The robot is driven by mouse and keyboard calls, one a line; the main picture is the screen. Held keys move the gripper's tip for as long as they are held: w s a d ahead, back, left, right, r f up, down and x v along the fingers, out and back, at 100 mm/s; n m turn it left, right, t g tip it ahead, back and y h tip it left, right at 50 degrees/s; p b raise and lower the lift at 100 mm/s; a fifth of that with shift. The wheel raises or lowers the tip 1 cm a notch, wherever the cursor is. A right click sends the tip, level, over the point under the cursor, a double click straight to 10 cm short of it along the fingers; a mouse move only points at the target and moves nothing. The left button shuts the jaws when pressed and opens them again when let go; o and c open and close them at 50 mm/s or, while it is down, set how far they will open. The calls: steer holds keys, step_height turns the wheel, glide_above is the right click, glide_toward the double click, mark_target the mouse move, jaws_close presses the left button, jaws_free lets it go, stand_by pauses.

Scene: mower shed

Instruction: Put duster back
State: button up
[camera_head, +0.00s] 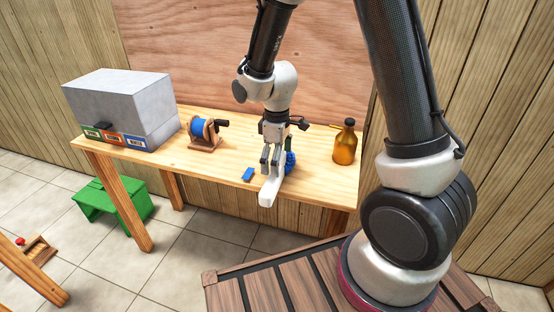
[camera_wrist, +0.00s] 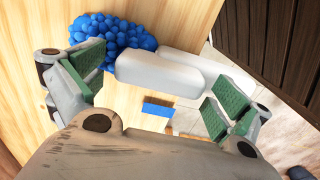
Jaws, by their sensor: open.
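A blue, bumpy duster head (camera_head: 291,162) lies on the wooden table near its front edge, partly behind my gripper. In the wrist view the blue duster head (camera_wrist: 112,35) is at the upper left, beside the left finger. A pale, rounded white piece (camera_head: 267,192) touches or adjoins it; I cannot tell whether they are joined. In the wrist view this white piece (camera_wrist: 160,72) runs across the gap between the fingers. My gripper (camera_head: 270,166) is open over the table, its green-padded fingers (camera_wrist: 155,88) apart with nothing clamped.
A small blue block (camera_head: 247,174) lies left of my gripper. A blue reel on a wooden stand (camera_head: 204,132) and a grey box with coloured labels (camera_head: 122,105) stand further left. An amber bottle (camera_head: 344,143) stands right. A green stool (camera_head: 112,196) is on the floor.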

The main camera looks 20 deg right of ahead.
steer(key=shift+r, duration=0.1)
step_height(320, 180, up, 12)
steer(key=f, duration=0.1)
steer(key=s+d+r+m+t, duration=0.2)
steer(key=s+d+r+m, duration=0.3)
steer(key=s, duration=0.4)
steer(key=s+d+r+m+t, duration=0.2)
steer(key=s+d+r+m, duration=0.3)
steer(key=s+d+r, duration=0.3)
steer(key=s+d, duration=0.2)
steer(key=shift+s+r+m, duration=0.3)
steer(key=shift+m, duration=0.1)
